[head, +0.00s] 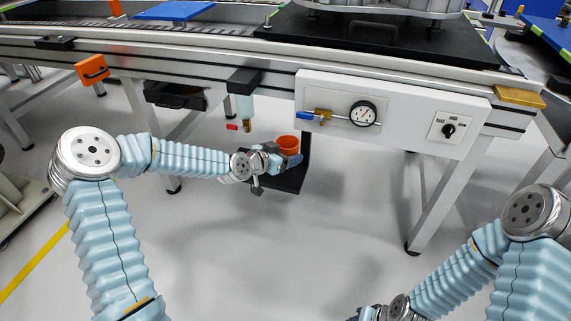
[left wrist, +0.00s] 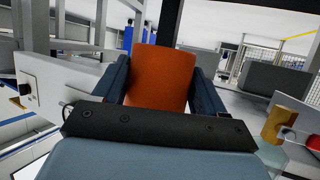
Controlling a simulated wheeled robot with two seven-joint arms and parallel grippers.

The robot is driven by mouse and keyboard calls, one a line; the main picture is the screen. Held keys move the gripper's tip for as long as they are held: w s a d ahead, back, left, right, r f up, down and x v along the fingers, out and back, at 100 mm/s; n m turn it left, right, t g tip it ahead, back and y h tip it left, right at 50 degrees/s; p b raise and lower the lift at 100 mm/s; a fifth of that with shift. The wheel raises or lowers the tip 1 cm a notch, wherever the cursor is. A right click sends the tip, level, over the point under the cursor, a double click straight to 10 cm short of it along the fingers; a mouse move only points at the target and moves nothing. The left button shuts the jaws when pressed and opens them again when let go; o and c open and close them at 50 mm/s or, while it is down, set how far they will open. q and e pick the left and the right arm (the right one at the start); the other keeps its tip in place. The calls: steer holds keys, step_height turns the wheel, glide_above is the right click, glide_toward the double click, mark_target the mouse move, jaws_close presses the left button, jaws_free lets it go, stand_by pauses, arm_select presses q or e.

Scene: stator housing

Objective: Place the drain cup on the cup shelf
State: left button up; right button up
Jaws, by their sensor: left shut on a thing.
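The drain cup is an orange cup (head: 286,143), and it looks roughly upright in the head view. My left gripper (head: 279,156) is shut on it; in the left wrist view the dark blue fingers (left wrist: 161,80) stand on either side of the cup (left wrist: 160,62). The cup shelf is a black plate (head: 289,184) on a dark upright below the conveyor's front edge. The cup appears over the shelf's back part, but my gripper hides its lower part, so I cannot tell whether they touch. Only part of my right gripper (head: 368,312) shows at the bottom edge.
A white panel (head: 390,113) with a gauge (head: 364,113) and a brass valve with a blue handle is right of the cup. A clear vessel (head: 244,107) with a red-handled tap (head: 238,127) hangs to the left. The floor in front is clear.

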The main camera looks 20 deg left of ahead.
arm_select(q)
steer(key=w+f, duration=0.1)
steer(key=w+a+f, duration=0.1)
steer(key=f, duration=0.1)
steer(key=w+f, duration=0.1)
steer(key=f, duration=0.1)
steer(key=shift+w+a, duration=0.3)
steer(key=shift+a, duration=0.05)
steer(key=shift+w+a+f, duration=0.1)
steer(key=shift+w+f, duration=0.05)
steer(key=shift+f, duration=0.8)
steer(key=shift+w+a+f, duration=0.1)
steer(key=shift+f, duration=0.85)
steer(key=shift+d, duration=0.1)
steer(key=shift+f, duration=0.15)
steer(key=o, duration=1.1)
